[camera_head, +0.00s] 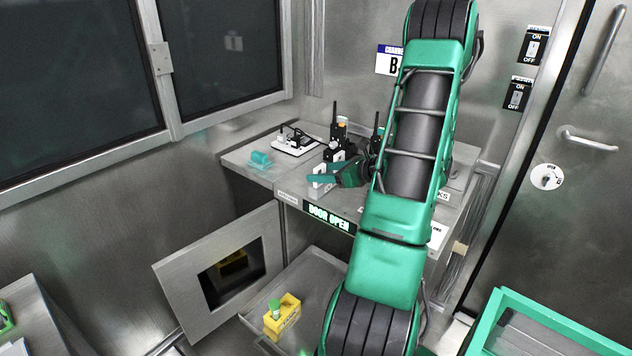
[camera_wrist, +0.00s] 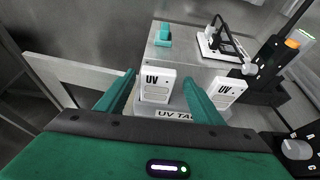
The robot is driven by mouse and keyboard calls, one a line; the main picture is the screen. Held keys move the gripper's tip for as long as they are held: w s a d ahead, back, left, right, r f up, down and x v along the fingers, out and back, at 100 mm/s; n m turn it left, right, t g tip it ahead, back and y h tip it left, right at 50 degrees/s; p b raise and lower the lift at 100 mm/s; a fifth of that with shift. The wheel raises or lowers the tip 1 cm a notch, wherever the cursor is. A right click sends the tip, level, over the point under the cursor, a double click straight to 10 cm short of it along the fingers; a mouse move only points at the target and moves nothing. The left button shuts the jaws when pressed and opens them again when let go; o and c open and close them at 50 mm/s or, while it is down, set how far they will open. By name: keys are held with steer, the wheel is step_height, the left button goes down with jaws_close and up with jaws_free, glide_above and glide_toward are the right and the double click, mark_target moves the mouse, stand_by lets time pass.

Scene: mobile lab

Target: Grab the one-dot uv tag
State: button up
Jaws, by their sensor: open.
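Two white UV tags stand upright side by side in the wrist view, a left one (camera_wrist: 156,86) and a right one (camera_wrist: 227,91). Their dots are too small to tell which has one dot. My gripper (camera_wrist: 160,78) is open, with its green fingers on either side of the left tag. No contact with the tag can be made out. The right tag is just outside the right finger. A "UV TA..." label (camera_wrist: 176,114) shows below, partly hidden. In the head view my gripper (camera_head: 318,178) is at the counter's front edge, with white tags (camera_head: 322,170) there.
The metal counter (camera_head: 243,157) also holds a teal block (camera_head: 261,158), a white tray-like device (camera_head: 295,143) and black radios with antennas (camera_head: 338,131). Below, an open door panel (camera_head: 179,278) and a lower shelf with a yellow box (camera_head: 282,318) stand out.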

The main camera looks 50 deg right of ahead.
steer(key=shift+x, duration=2.9)
steer(key=shift+a, duration=0.15)
steer(key=shift+c, duration=0.2)
steer(key=c, duration=1.1)
